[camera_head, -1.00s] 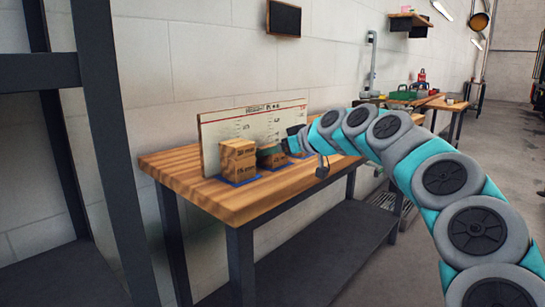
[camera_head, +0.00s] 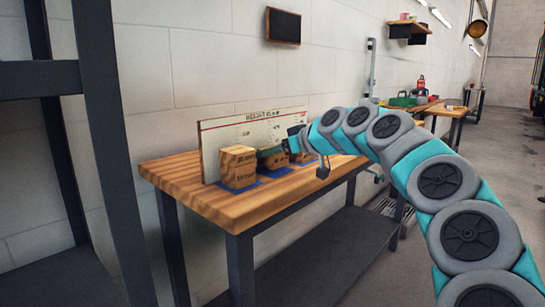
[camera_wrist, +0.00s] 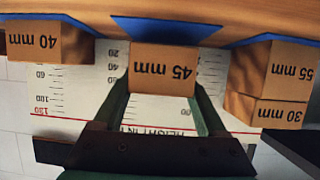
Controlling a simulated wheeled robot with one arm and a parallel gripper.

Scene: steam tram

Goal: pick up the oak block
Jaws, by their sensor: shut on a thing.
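Several wooden blocks stand on blue pads on a wooden bench. In the wrist view, which is upside down, the block marked 45 mm (camera_wrist: 163,70) is in the middle, between the two fingers of my gripper (camera_wrist: 161,90). My gripper is shut on it. The block appears to be still at its blue pad (camera_wrist: 165,27); I cannot tell whether there is a gap. In the head view, this block (camera_head: 274,164) is partly hidden by my gripper (camera_head: 272,153). None of the visible marks names oak.
A 40 mm block (camera_wrist: 35,41) stands on one side. On the other, a 30 mm block (camera_wrist: 265,112) sits on a 55 mm block (camera_wrist: 287,68). A white height board (camera_head: 225,133) stands close behind. The bench's front (camera_head: 225,205) is clear. A dark shelf frame (camera_head: 100,130) rises at left.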

